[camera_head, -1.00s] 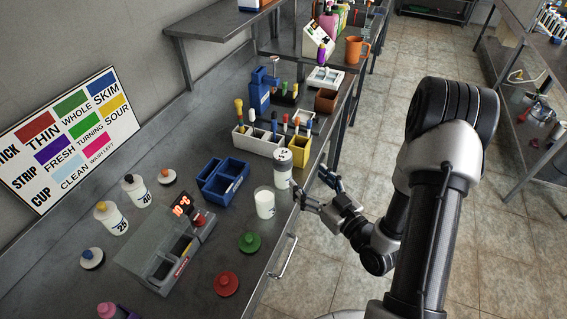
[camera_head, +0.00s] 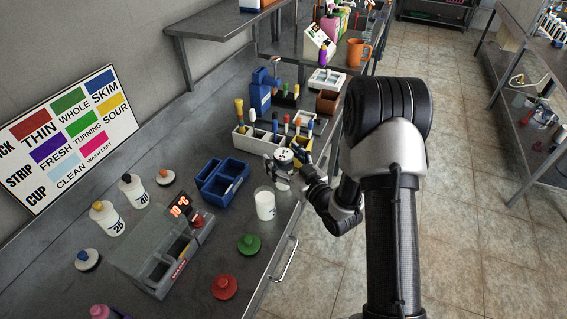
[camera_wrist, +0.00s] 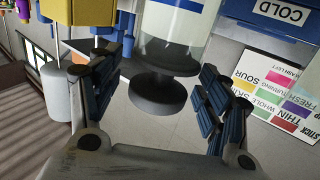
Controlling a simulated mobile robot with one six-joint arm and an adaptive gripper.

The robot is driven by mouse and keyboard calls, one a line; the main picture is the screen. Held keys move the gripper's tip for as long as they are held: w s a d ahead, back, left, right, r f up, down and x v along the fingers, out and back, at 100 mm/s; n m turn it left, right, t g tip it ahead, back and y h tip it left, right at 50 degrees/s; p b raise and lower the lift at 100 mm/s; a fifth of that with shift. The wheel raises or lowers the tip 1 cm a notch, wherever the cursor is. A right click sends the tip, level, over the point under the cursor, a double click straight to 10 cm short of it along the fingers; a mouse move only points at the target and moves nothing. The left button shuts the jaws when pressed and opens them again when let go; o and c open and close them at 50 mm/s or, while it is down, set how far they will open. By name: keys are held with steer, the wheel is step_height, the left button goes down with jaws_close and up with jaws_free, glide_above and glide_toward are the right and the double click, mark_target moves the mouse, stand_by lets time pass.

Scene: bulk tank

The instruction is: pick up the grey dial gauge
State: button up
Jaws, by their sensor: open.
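The grey dial gauge (camera_head: 284,156) shows in the head view as a pale round face with dark marks, on top of a translucent container near the bench's right edge. In the wrist view, which looks upside down, the gauge (camera_wrist: 158,92) seems to be the dark disc on a short neck against the clear container (camera_wrist: 175,35). My gripper (camera_head: 286,167) is open at the gauge in the head view. In the wrist view its fingers (camera_wrist: 158,85) stand on either side of the disc, with gaps showing. Whether a finger touches the container is unclear.
A white cup (camera_head: 265,204) stands close in front of the container. A blue bin (camera_head: 223,182) is to the left, and a white rack of coloured-handled tools (camera_head: 262,143) is behind. Green (camera_head: 249,244) and red (camera_head: 224,287) lids lie nearer. The floor aisle is clear.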

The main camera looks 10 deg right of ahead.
steer(key=c, duration=1.3)
steer(key=shift+o, duration=0.2)
steer(key=shift+r, duration=0.1)
